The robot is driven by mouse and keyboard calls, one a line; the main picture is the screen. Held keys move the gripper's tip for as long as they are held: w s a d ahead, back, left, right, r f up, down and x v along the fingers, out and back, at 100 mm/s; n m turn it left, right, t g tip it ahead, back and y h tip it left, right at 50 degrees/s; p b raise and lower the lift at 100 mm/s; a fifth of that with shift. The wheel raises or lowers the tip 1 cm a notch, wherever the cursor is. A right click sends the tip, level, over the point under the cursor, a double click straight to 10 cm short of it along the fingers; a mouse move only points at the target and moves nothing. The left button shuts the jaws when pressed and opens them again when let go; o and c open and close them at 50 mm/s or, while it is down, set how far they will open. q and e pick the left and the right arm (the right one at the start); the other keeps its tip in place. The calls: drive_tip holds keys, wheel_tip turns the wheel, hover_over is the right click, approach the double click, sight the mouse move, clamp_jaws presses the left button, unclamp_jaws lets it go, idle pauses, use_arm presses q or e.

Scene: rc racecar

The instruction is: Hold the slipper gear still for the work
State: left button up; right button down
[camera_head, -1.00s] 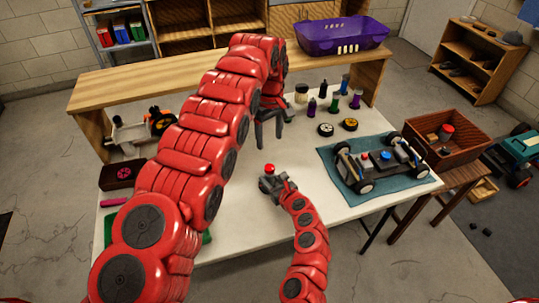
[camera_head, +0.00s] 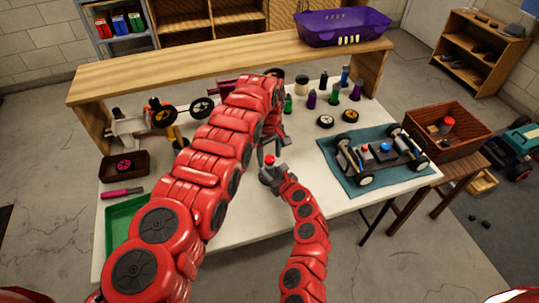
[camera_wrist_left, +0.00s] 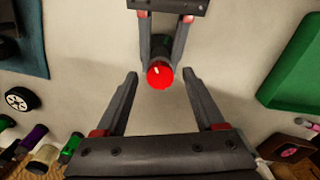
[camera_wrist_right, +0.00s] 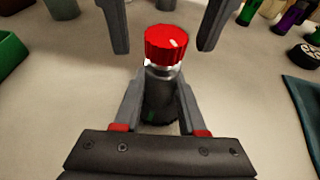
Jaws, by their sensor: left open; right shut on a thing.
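A small dark bottle (camera_wrist_right: 160,95) with a bright red cap (camera_wrist_right: 163,44) stands upright in the right wrist view. My right gripper (camera_head: 268,175) is shut on the bottle body below the cap. My left gripper (camera_head: 270,152) is open and empty just above the bottle; its fingers come in at the top of the right wrist view, one on each side of the cap, apart from it. The cap also shows in the left wrist view (camera_wrist_left: 160,74). A pink gear-like disc (camera_head: 124,165) lies in a small dark tray (camera_head: 140,176) at the table's left; I cannot tell if it is the slipper gear.
A car chassis (camera_head: 380,155) rests on a blue mat (camera_head: 350,187) at the right. Several bottles (camera_head: 311,98) and two wheels stand behind my grippers. A green tray (camera_head: 122,222) and a pink-handled tool (camera_head: 122,193) lie at the left. The front middle of the table is clear.

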use_arm(q)
clamp_jaws()
idle(0.3)
